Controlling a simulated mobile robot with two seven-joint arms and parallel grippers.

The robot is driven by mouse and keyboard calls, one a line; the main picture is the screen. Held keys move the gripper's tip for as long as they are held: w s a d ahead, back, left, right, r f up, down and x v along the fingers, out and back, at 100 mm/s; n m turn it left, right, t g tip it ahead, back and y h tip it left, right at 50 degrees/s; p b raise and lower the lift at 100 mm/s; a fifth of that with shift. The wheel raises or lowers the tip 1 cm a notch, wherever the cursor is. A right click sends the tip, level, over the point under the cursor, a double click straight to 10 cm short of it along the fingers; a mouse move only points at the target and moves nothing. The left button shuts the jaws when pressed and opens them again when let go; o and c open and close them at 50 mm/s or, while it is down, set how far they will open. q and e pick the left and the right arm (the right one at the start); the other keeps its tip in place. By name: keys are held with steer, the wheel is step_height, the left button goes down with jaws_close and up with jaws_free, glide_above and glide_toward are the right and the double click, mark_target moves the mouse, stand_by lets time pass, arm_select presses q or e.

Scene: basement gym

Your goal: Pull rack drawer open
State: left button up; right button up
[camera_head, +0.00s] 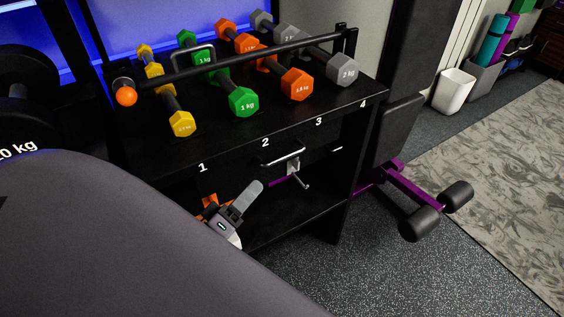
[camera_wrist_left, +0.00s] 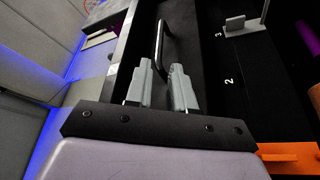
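The black rack (camera_head: 140,160) stands ahead with dumbbells on its top and white numbers 1 to 4 along the front edge. Its dark drawer front carries a shiny bar handle (camera_head: 283,158), below the number 2. In the left wrist view the handle (camera_wrist_left: 161,42) lies just beyond the fingertips, roughly in line with the gap between them. My left gripper (camera_head: 252,190) is below and left of the handle in the head view. It also shows in the left wrist view (camera_wrist_left: 162,68), with its fingers apart and empty; contact cannot be told. My right gripper is not in view.
Yellow, green, orange and grey dumbbells (camera_head: 241,103) sit on the rack top. A grey holder (camera_head: 293,168) and an orange item (camera_head: 209,206) are on the lower shelf. A bench with black rollers (camera_head: 419,223) stands right of the rack. Floor in front is clear.

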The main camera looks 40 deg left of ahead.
mark_target(282, 158)
arm_select(q)
steer(key=x, duration=1.1)
steer(key=shift+w+b, duration=0.1)
steer(key=shift+b, duration=0.25)
jaws_close()
